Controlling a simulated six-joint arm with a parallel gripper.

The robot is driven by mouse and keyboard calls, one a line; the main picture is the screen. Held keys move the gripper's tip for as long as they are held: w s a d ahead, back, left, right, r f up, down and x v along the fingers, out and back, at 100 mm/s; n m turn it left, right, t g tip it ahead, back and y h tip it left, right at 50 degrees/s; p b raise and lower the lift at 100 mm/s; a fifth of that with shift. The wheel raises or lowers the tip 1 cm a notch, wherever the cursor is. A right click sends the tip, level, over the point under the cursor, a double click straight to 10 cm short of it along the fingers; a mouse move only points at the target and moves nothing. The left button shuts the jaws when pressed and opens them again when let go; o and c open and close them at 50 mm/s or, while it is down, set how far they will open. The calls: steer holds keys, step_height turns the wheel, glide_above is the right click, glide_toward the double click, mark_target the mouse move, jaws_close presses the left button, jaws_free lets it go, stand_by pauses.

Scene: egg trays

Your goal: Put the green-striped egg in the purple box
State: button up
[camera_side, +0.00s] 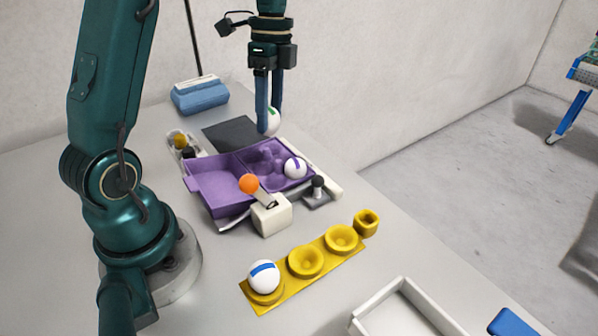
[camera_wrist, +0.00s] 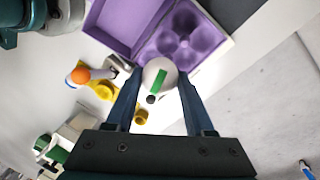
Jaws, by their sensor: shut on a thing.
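My gripper (camera_side: 268,128) is shut on the white egg with a green stripe (camera_side: 275,121). The egg is held up in the air, and in the side view it appears over the far edge of the purple box (camera_side: 207,190). In the wrist view the green-striped egg (camera_wrist: 160,76) sits between both fingers, overlapping the near edge of the purple box (camera_wrist: 127,43). The box has an open tray part and a part with egg cups. A purple-striped egg (camera_side: 295,168) sits in a cup; it cannot be made out in the wrist view.
A yellow holder (camera_side: 323,265) carries a blue-striped egg (camera_side: 263,277) at one end; its other cups are empty. An orange-knobbed lever on a cream block (camera_side: 272,218) and a black-knobbed device (camera_side: 317,192) stand close before the box. A white tray (camera_side: 400,310) lies at front right.

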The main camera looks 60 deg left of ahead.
steer(key=s+a+f, duration=0.2)
steer(key=a, duration=0.4)
steer(key=shift+w+d+f, duration=0.1)
steer(key=shift+w+f, duration=0.05)
steer(key=shift+f, duration=1.7)
steer(key=shift+w+f, duration=0.1)
steer(key=shift+f, duration=1.75)
steer(key=shift+f, duration=0.25)
steer(key=o, duration=0.9)
steer(key=shift+w+a+r, duration=0.15)
steer(key=shift+w+r, duration=0.05)
steer(key=shift+r, duration=1.1)
steer(key=shift+w+a+r, duration=0.1)
steer(key=shift+w+r, duration=0.05)
steer(key=shift+r, duration=1.1)
